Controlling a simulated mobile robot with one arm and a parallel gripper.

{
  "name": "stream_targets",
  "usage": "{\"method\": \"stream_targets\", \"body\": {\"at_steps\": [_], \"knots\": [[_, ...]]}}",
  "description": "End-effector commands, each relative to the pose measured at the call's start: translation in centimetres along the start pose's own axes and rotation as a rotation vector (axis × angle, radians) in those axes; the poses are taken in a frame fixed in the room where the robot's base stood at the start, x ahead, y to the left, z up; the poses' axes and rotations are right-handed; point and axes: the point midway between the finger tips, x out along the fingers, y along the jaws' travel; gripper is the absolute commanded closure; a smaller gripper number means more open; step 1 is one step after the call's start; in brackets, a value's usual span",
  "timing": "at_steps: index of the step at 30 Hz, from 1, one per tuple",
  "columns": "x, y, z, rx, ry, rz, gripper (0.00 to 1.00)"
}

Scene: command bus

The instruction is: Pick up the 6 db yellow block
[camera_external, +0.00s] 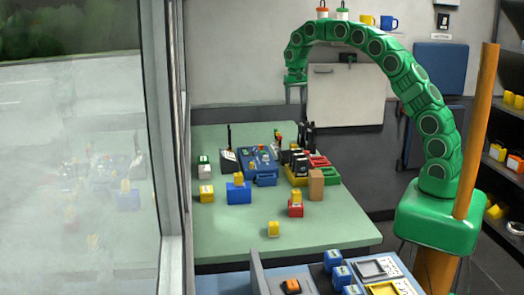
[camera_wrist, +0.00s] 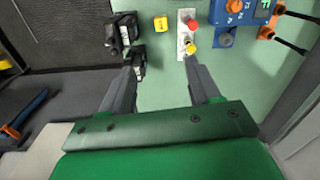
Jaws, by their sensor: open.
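Several small yellow blocks stand on the green table (camera_external: 330,228) in the external view. One yellow block (camera_external: 273,229) stands alone near the front edge. Another yellow block (camera_external: 206,194) is at the left. A yellow piece (camera_external: 239,184) sits on a blue block and another (camera_external: 295,196) on a red block. Their labels are too small to read, so I cannot tell which is 6 db. My gripper (camera_external: 295,82) hangs high beyond the table's far side. In the wrist view my gripper (camera_wrist: 162,62) is open and empty, with a yellow block (camera_wrist: 160,24) beyond its fingertips.
A blue device (camera_external: 262,165), black devices and a tan block (camera_external: 316,184) crowd the table's middle. The wrist view shows black items (camera_wrist: 125,35) at left and a white panel (camera_wrist: 186,32) with red and yellow knobs. A glass pane borders the left; the table's front right is clear.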

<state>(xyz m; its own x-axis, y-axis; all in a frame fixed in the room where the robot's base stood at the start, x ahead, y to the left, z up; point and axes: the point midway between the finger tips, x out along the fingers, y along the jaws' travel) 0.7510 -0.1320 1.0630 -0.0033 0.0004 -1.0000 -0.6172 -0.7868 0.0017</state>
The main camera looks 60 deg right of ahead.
Motion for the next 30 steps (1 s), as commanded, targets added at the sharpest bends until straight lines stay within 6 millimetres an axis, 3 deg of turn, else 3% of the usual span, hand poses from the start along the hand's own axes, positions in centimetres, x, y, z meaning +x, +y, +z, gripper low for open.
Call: {"method": "stream_targets", "body": {"at_steps": [9, 12, 30], "knots": [[12.0, 0.1, 0.1, 0.0, -0.005, 0.003, 0.38], [14.2, 0.0, 0.0, 0.0, -0.002, 0.001, 0.38], [19.0, -0.1, 0.0, 0.0, 0.0, 0.0, 0.38]]}}
